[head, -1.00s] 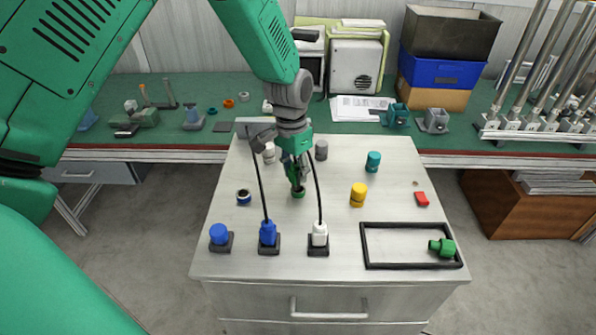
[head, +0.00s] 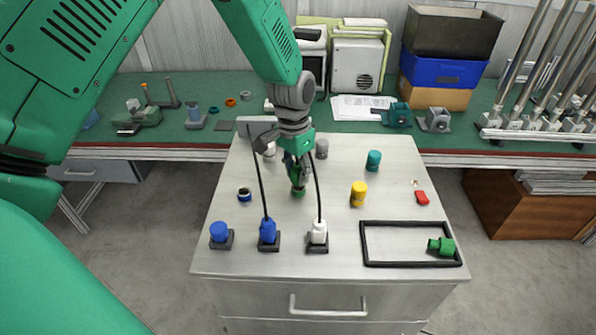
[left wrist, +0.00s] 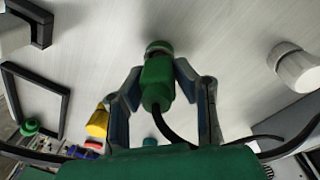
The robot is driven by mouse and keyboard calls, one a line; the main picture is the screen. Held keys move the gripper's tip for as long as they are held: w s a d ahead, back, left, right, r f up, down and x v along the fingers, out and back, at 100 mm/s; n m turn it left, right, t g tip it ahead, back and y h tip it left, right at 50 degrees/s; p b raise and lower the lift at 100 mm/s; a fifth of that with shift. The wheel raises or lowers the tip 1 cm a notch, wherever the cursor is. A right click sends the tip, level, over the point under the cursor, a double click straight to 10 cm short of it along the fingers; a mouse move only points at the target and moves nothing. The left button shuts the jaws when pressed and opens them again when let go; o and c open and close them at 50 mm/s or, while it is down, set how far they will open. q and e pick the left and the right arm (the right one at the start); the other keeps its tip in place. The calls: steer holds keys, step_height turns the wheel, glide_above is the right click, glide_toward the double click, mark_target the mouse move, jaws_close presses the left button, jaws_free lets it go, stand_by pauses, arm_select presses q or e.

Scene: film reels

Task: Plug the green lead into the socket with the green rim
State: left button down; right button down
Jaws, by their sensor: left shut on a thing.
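My left gripper (head: 297,183) is shut on the green lead's plug (left wrist: 157,82), just above the white tabletop. The plug points down at the socket with the green rim (head: 298,194), near the middle of the cabinet top. In the left wrist view the plug sits between both fingers, with its black cable running back towards the wrist. Its far end meets the round socket (left wrist: 159,47). The fingers and plug hide most of the socket, so I cannot tell how deep the plug sits. My right gripper is out of view.
A blue-rimmed socket (head: 244,195) lies to the left. Blue (head: 268,231) and white (head: 319,232) cabled plugs stand in front. A yellow cylinder (head: 358,195) is to the right. A black frame (head: 364,246) with a green fitting (head: 440,245) lies at front right.

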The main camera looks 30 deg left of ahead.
arm_select(q)
steer(key=shift+d, duration=0.2)
steer(key=shift+a, duration=0.2)
steer(key=shift+d+p, duration=0.1)
steer(key=shift+p, duration=0.2)
stand_by(0.5)
steer(key=shift+f, duration=0.4)
steer(key=c, duration=1.6)
jaws_free()
steer(key=shift+o, duration=0.2)
steer(key=shift+r, duration=0.15)
